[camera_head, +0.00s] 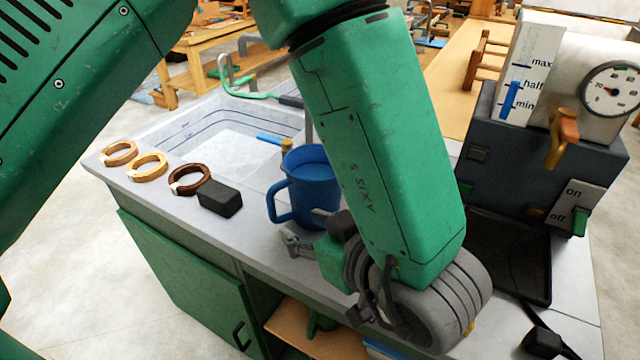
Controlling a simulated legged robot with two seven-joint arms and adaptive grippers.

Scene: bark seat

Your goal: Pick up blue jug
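The blue jug (312,182) stands upright on the grey counter, right of the sink, with its handle toward the lower left. My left arm passes in front of its right side and hides part of it. My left gripper (303,238) is low at the jug's near side, just below its base in the picture. A grey finger part shows there; the rest is hidden by the wrist. I cannot tell whether it touches the jug or how wide it is open. My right gripper is not in view.
Several ring-shaped things, such as the dark brown ring (191,180), and a black block (220,198) lie left of the jug. The sink (190,125) is behind. A dark machine (540,150) with gauge, tap and switch stands right, above a black tray (510,262).

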